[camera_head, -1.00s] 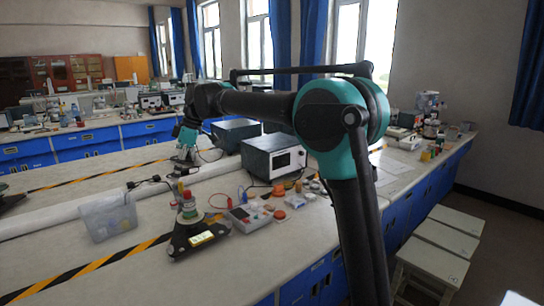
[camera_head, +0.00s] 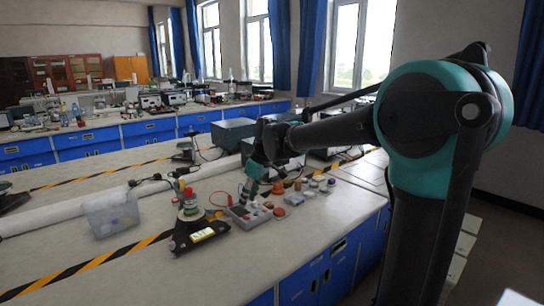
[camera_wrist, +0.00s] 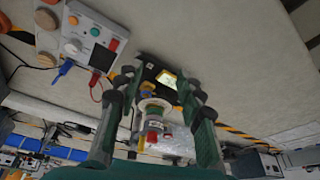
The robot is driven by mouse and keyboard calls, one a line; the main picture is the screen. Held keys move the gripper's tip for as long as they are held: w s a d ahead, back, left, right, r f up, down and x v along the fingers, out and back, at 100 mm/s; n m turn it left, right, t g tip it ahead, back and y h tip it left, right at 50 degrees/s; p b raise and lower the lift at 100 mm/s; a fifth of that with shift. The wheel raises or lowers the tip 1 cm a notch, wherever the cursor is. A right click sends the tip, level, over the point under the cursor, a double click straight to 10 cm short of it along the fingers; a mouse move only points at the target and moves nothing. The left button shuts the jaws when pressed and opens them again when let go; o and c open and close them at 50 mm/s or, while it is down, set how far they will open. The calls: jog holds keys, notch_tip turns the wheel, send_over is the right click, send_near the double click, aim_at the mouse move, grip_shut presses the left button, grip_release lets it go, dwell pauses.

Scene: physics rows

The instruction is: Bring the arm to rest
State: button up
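My gripper (camera_head: 246,192) is at the end of my arm, above the near bench in the head view. It appears close to a grey device box (camera_head: 250,214), but I cannot tell whether they touch. In the wrist view my gripper (camera_wrist: 158,86) has its two fingers spread apart with nothing held between them. A black stand with a yellow-lit display (camera_wrist: 167,79) and a spool-like stack show beyond the fingers. The same black stand (camera_head: 183,241) is left of the gripper in the head view.
Orange and white small pieces (camera_head: 295,198) lie right of the device box. Instrument boxes (camera_head: 238,133) stand behind the arm. The front bench area is clear.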

jog(key=s+d+f+m+t+h, duration=0.1)
jog(key=s+d+f+m, duration=0.3)
jog(key=d, duration=0.5)
jog(key=s+d+f+m+h, duration=0.1)
jog(key=s+d+f+m, duration=0.3)
jog(key=s+d+f, duration=0.4)
jog(key=s+d+f+m+t+h, duration=0.1)
jog(key=s+d+f+m, duration=0.3)
jog(key=s+d+f, duration=0.2)
jog(key=s+d, duration=0.2)
jog(key=d, duration=0.1)
jog(key=shift+s+d+f+m+t, duration=0.25)
jog(key=shift+d+f+m+t, duration=0.05)
jog(key=shift+d, duration=0.1)
jog(key=shift+o, duration=0.6)
